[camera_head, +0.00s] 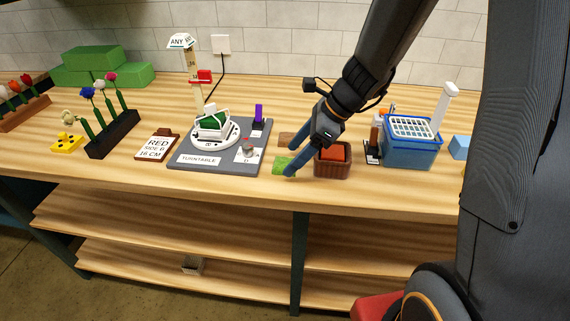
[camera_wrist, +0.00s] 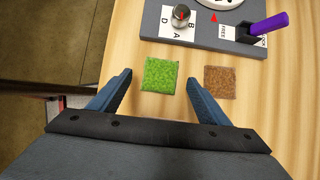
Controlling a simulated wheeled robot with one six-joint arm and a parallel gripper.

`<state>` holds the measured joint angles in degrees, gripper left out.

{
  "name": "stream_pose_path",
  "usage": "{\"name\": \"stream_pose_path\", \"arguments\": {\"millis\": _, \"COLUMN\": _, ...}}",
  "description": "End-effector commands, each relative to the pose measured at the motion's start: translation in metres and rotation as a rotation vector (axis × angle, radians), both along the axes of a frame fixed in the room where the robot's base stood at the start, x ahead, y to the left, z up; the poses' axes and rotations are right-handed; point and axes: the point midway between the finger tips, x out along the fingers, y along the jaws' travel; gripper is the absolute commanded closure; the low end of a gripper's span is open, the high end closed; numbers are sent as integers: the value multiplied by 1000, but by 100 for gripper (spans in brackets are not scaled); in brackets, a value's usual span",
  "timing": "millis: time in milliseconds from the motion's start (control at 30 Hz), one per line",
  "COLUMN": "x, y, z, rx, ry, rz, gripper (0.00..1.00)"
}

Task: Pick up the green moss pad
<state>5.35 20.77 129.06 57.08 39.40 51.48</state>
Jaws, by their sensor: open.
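The green moss pad (camera_head: 281,166) lies flat on the wooden bench, just right of the grey turntable board. In the wrist view the moss pad (camera_wrist: 160,76) is a bright green square ahead of and between my two blue fingers. My gripper (camera_head: 292,157) is open and empty, with its fingers near the pad. In the wrist view my gripper (camera_wrist: 161,85) spans wider than the pad, with no finger clearly touching it. A brown square pad (camera_wrist: 220,81) lies right of the green one, close to the right fingertip.
The turntable board (camera_head: 179,160) carries a purple-handled tool (camera_head: 259,113) and a small metal piece (camera_wrist: 181,16). A brown basket (camera_head: 332,167) with red content stands right of my gripper. A blue caddy (camera_head: 410,151) stands farther right. The bench's front edge is close.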

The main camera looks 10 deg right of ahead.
Motion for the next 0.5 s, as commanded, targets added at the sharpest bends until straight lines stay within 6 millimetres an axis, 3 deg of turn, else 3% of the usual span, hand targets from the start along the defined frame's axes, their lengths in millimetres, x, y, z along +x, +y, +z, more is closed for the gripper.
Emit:
{"name": "stream_pose_path", "arguments": {"millis": 167, "x": 2, "y": 10, "z": -15, "rx": -1, "ry": 1, "rz": 1, "gripper": 29}}
{"name": "stream_pose_path", "arguments": {"millis": 400, "x": 3, "y": 10, "z": -17, "rx": -1, "ry": -1, "rz": 0, "gripper": 29}}
{"name": "stream_pose_path", "arguments": {"millis": 500, "x": 3, "y": 10, "z": -17, "rx": -1, "ry": -1, "rz": 0, "gripper": 43}}
